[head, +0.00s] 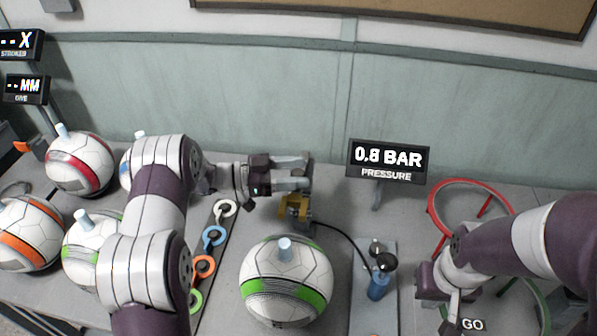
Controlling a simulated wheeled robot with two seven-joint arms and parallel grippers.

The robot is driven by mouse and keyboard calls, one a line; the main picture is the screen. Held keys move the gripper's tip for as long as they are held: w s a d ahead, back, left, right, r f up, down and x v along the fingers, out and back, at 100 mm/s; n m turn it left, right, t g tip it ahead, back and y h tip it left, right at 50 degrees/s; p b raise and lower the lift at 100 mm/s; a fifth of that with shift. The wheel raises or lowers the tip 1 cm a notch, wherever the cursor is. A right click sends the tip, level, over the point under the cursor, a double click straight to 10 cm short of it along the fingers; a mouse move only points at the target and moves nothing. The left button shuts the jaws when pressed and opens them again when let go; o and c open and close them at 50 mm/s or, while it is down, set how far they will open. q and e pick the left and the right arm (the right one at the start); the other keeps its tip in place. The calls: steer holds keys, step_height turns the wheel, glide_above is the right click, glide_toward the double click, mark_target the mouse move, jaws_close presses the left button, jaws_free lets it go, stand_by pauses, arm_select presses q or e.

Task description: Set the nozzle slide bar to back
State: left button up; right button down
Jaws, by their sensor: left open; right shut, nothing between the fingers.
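A yellow-gold bracket (295,207), which looks like the nozzle slide part, stands behind the front ball, with a black hose running from it to the right. My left gripper (303,174) is open, its fingers pointing right, just above and behind the bracket in the picture. I cannot tell whether it touches the bracket. The bar itself is not clearly visible. The ball with a green band (287,285) sits in front of the bracket, a pale blue plug on top. My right gripper (432,290) is shut and empty at the right, its fingertips hard to make out.
A blue pump (379,284) with a black knob stands right of the ball. A sign reading 0.8 BAR (389,159) stands behind. Colored rings (213,238) line a dark strip at left. Several balls (80,163) sit further left. Red (436,205) and green hoops are at right.

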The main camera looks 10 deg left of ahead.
arm_select(q)
steer(key=b+v, duration=0.2)
steer(key=v, duration=0.9)
steer(key=shift+a, duration=0.4)
steer(key=shift+f, duration=0.1)
